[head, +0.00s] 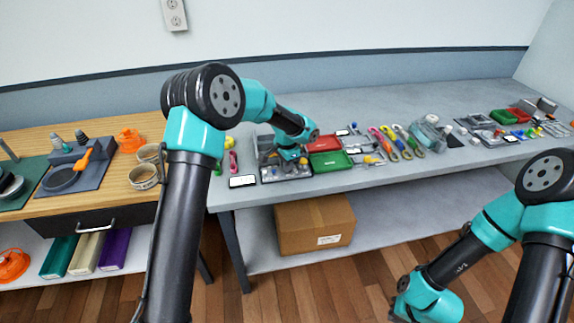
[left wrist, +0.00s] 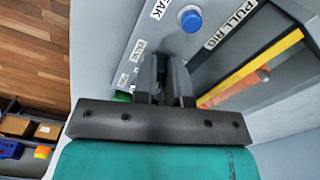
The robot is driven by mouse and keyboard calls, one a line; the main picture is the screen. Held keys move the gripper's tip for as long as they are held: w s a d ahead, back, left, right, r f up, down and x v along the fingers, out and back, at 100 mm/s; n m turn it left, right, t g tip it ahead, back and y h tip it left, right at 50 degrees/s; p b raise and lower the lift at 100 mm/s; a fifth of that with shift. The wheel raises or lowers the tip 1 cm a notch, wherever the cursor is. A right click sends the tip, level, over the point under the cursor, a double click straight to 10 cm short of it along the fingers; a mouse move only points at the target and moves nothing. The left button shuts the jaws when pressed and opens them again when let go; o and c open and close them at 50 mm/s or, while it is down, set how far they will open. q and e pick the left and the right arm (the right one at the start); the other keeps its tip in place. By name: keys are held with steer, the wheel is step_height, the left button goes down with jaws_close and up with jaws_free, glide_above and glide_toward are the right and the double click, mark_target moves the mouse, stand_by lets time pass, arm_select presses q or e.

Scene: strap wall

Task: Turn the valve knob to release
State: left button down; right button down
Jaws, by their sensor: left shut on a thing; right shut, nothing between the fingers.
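In the left wrist view my left gripper (left wrist: 166,75) is shut at a grey labelled panel (left wrist: 221,66). Its dark fingers close on what appears to be the valve knob, which they almost wholly hide. A blue button (left wrist: 191,21) sits on the panel just above the fingertips. In the head view my left gripper (head: 288,155) is low over the grey device at the left end of the grey bench, and the fingers are hard to make out. My right gripper (head: 400,311) is shut and empty at the bottom of the head view, its fingers mostly hidden.
A yellow strap (left wrist: 250,68) and an orange piece (left wrist: 243,86) lie right of the fingers. Red (head: 325,143) and green (head: 331,161) trays stand beside my left gripper. A cardboard box (head: 313,225) is on the shelf below. Coloured tools and a clear container lie further right.

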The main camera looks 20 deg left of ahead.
arm_select(q)
steer(key=m, duration=0.3)
steer(key=shift+w+m, duration=0.1)
steer(key=shift+m, duration=0.2)
stand_by(0.4)
steer(key=c, duration=1.2)
jaws_free()
step_height(320, 180, up, 18)
steer(key=shift+f, duration=0.25)
steer(key=shift+f, duration=0.1)
